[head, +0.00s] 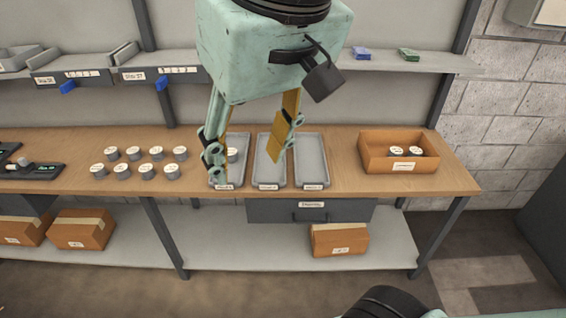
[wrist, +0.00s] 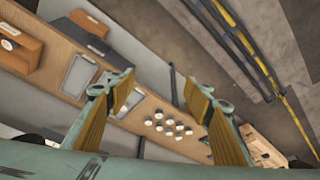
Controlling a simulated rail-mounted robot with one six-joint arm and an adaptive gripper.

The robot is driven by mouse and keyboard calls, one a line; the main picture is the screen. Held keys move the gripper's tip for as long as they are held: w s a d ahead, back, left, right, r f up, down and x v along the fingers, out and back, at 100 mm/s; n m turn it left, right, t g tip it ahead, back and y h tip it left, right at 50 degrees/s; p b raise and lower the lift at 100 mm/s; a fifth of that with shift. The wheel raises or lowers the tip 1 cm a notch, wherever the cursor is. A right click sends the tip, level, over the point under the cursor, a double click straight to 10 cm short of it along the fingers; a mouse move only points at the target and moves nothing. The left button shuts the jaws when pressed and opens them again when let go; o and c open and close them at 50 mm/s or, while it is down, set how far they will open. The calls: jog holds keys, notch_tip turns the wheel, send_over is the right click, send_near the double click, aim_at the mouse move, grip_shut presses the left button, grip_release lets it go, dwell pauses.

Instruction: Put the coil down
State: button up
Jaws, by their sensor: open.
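The coils look like small grey cylinders with pale labelled tops. One coil (head: 232,154) stands in the leftmost grey tray (head: 244,141), partly hidden behind my gripper's left finger. My gripper (head: 246,152) is open, its fingers spread wide above the trays. In the wrist view my gripper (wrist: 160,88) shows an empty gap between its yellow pads. Several more coils (head: 146,171) stand in two rows on the bench to the left; they also show in the wrist view (wrist: 169,125). The middle tray (head: 268,178) is partly covered by the right finger.
The right tray (head: 312,160) looks empty. An orange box (head: 372,152) with two coils stands on the bench (head: 455,180) at the right. Black devices (head: 30,171) sit at the far left. A shelf (head: 425,64) with bins and small blue and green items runs behind.

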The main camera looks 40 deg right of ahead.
jog(key=shift+n, duration=0.7)
jog(key=s+f, duration=0.1)
jog(key=s, duration=0.2)
jog(key=s+f, duration=0.1)
jog(key=s, duration=0.1)
jog(key=shift+a+f, duration=0.3)
jog(key=shift+a, duration=0.05)
jog(key=shift+w, duration=0.15)
